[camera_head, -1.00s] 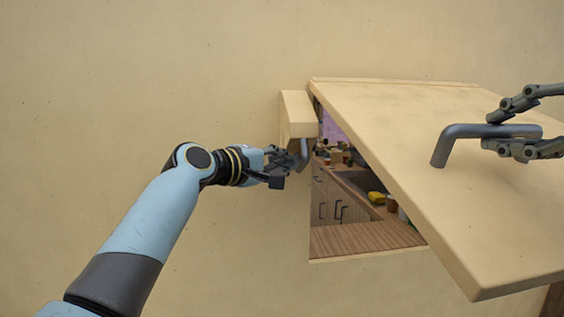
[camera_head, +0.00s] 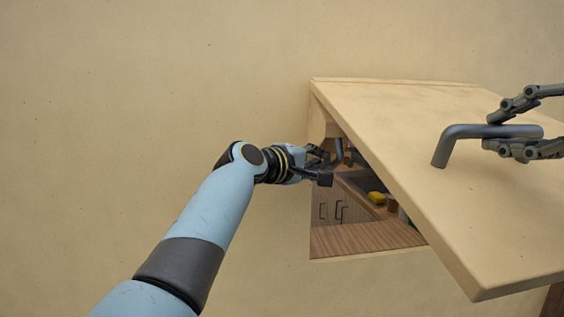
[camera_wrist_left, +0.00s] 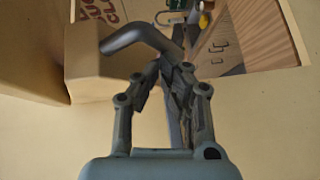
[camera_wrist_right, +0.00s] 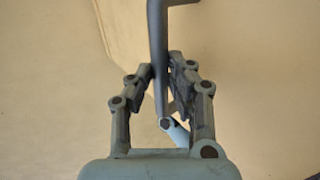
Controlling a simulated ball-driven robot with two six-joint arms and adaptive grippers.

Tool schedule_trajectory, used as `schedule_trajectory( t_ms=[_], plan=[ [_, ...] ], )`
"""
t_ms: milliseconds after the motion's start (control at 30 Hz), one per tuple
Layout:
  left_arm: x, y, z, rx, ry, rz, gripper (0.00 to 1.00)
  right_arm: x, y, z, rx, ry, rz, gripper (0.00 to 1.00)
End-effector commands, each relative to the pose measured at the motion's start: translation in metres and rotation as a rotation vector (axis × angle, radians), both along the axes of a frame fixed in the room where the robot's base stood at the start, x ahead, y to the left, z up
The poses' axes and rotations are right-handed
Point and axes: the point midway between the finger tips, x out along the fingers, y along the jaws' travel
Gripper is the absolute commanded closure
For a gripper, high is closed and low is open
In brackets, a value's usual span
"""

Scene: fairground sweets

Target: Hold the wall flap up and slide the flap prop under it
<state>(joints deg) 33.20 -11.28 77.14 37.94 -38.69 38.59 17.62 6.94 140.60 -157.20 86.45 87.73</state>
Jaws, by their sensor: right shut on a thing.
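The wall flap (camera_head: 430,165) is a thick cream board hinged along its top edge, raised and slanting out from the wall. My right gripper (camera_head: 510,133) is shut on the flap's grey bent handle (camera_head: 447,147); the handle also shows in the right wrist view (camera_wrist_right: 157,45). The flap prop (camera_head: 319,119) is a cream block with a grey bent handle, partly hidden beneath the flap's left edge. In the left wrist view, the prop (camera_wrist_left: 95,75) is beside the opening.
Below the flap, the wall opening shows a wooden sill (camera_head: 365,239), cupboards and a yellow item (camera_head: 377,198). The plain cream wall (camera_head: 130,110) to the left is clear.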

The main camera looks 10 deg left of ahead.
Motion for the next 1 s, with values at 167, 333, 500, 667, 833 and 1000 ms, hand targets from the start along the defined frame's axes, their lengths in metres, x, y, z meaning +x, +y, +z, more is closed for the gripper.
schedule_trajectory(
  t_ms=[167,333,500,667,833,1000],
  plan=[
    [-0.002,0.002,0.002,-0.008,0.002,-0.006,1.0,-0.001,0.002,0.003,0.005,-0.007,0.009,1.0],
    [-0.006,0.033,0.005,-0.002,0.001,0.0,1.0,-0.001,0.002,0.003,0.005,-0.007,0.006,1.0],
    [-0.037,0.058,0.008,0.001,0.001,0.001,1.0,-0.001,0.001,0.003,0.004,-0.006,0.005,1.0],
    [-0.067,0.076,0.013,0.001,0.0,0.002,1.0,-0.001,0.001,0.002,0.003,-0.006,0.004,1.0],
    [-0.087,0.088,0.016,0.001,0.001,0.001,1.0,-0.001,0.001,0.002,0.002,-0.006,0.004,1.0],
    [-0.093,0.091,0.017,-0.001,0.002,0.0,1.0,-0.001,0.001,0.002,0.002,-0.006,0.004,1.0]
  ],
)
